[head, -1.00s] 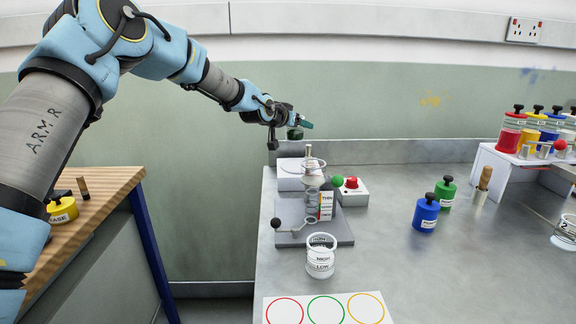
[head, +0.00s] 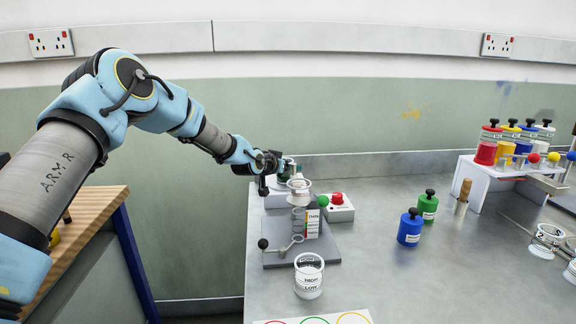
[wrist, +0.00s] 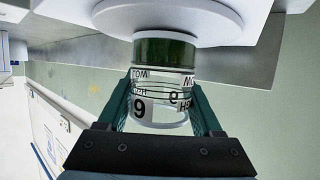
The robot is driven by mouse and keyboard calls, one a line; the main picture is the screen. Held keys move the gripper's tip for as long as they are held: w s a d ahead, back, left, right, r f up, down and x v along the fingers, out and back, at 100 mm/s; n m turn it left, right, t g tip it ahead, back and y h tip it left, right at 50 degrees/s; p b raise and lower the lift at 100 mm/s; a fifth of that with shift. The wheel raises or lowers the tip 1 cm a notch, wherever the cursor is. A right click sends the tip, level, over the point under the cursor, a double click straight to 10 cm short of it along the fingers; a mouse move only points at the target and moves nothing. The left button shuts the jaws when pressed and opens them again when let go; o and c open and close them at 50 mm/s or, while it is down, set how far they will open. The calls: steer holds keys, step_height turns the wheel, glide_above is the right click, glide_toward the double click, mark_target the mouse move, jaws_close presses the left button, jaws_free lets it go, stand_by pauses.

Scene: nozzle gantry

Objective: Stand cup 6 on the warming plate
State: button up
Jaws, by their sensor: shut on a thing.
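Cup 6 (wrist: 165,52) is a clear cup with dark green liquid and a black 6 on its side. My gripper (wrist: 160,92) is shut on it, one green finger on each side. The wrist view shows them inverted. The warming plate is a white round disc (wrist: 215,22) right by the liquid end of the cup; I cannot tell if they touch. In the head view my gripper (head: 284,166) is over the plate's white housing (head: 275,201) at the back left of the bench, partly hidden behind the stand's upper cup.
A grey stand (head: 280,258) with clear cups and a lever is in front of the plate, beside a red-button box (head: 340,207). An empty cup (head: 309,280) stands nearer. Blue (head: 409,232) and green (head: 428,205) bottles are right. A bottle rack (head: 500,180) is far right.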

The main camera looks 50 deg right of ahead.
steer(key=o, duration=1.4)
steer(key=shift+f, duration=0.1)
steer(key=b+v, duration=0.3)
steer(key=v, duration=0.9)
steer(key=shift+r, duration=0.25)
